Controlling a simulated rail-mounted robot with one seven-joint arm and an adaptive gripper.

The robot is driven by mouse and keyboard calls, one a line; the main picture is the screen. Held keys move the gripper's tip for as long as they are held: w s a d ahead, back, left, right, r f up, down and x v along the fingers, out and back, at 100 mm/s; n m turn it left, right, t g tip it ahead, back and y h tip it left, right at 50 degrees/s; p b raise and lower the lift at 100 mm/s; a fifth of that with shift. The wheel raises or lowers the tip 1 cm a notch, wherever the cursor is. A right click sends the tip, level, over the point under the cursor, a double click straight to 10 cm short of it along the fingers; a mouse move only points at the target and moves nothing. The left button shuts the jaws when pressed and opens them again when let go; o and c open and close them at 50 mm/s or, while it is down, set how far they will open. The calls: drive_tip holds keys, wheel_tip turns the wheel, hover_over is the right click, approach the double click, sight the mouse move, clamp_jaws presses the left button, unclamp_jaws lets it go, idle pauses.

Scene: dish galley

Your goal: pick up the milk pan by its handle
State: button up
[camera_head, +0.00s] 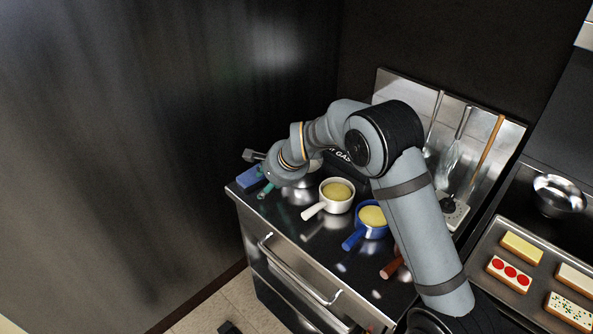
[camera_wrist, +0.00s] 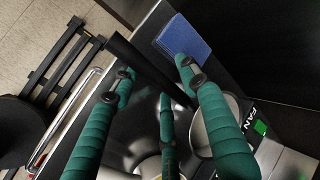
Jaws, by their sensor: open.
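In the wrist view a round pale pan (camera_wrist: 197,128), apparently the milk pan, is partly covered by a finger of my gripper (camera_wrist: 158,75). A thick dark bar (camera_wrist: 135,58), apparently its handle, runs from it to the upper left, past the counter edge. My gripper is open and empty. Its teal fingers spread to either side of the bar, with one finger below it; I cannot tell whether any touches. In the head view my gripper (camera_head: 263,182) is low over the counter's left end, and my wrist hides most of this pan.
A blue block (camera_head: 249,177) lies close by at the counter's left corner. A white pan (camera_head: 336,203) and a blue pan (camera_head: 357,234), both with yellow contents, stand to the right. A reddish-brown handle (camera_head: 391,267) shows beside my arm. A dark wall stands behind.

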drive_tip(key=shift+c, duration=1.4)
drive_tip(key=c, duration=0.7)
clamp_jaws()
drive_tip(key=shift+w+r, duration=0.1)
